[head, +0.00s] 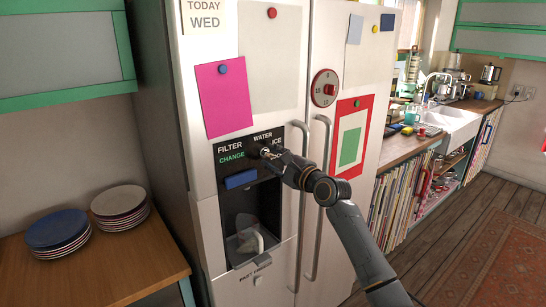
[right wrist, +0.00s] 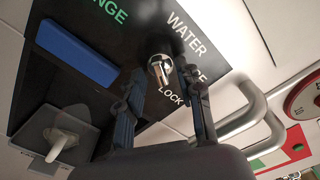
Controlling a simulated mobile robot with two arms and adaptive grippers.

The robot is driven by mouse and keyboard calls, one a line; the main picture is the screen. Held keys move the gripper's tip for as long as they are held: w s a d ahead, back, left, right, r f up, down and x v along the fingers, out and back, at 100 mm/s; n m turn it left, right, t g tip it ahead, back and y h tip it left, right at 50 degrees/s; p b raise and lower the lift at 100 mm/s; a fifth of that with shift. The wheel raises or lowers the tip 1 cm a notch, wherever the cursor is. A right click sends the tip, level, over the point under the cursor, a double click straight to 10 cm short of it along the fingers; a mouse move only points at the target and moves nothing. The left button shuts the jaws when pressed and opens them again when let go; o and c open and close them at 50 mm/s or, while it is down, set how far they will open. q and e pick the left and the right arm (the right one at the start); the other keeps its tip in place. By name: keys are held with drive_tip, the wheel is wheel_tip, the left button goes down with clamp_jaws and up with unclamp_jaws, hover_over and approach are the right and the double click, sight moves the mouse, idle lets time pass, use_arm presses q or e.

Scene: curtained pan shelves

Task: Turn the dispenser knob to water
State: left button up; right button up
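The dispenser knob (right wrist: 160,68) is a small shiny metal piece on the black dispenser panel (head: 233,142). WATER, ICE and LOCK are printed around it in white. In the head view the knob (head: 265,152) is partly hidden by my right gripper (head: 274,155), which reaches in from the lower right. In the right wrist view, the two fingers of the right gripper (right wrist: 162,82) stand on either side of the knob, with gaps showing. Which label the knob points at, I cannot tell. My left gripper is not in view.
A blue bar (head: 240,179) sits left of the knob, above the dispenser recess (head: 239,213). Two long door handles (head: 322,195) stand just right of it. Stacked plates (head: 58,229) are on a wooden counter at left. A sink (head: 453,120) is at the far right.

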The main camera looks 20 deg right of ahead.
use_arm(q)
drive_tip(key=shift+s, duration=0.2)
use_arm(e)
clamp_jaws()
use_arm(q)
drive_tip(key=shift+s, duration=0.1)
